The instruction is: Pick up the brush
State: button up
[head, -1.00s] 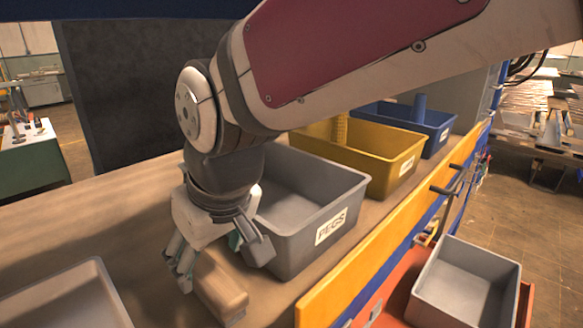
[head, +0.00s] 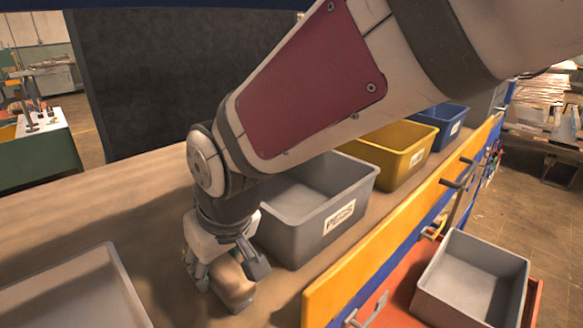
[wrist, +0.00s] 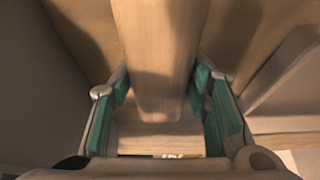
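The brush (head: 232,289) looks like a light wooden block lying on the workbench, in front of the grey bin. My gripper (head: 228,280) is low over it, pointing down, and hides much of it in the head view. In the wrist view, the brush's tan wooden body (wrist: 160,60) runs lengthwise between the teal finger pads of my gripper (wrist: 162,100). The pads stand on either side of the wood with narrow gaps showing, so the gripper looks open around it. Any bristles are hidden.
A grey bin (head: 350,198) labelled PEGS stands right behind the gripper, with a yellow bin (head: 418,143) and a blue bin (head: 458,119) beyond. A pale tray (head: 122,275) lies at the left. A yellow rail (head: 385,248) edges the bench on the right.

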jog(key=c, duration=0.5)
jog(key=shift+c, duration=0.2)
jog(key=shift+r, duration=0.1)
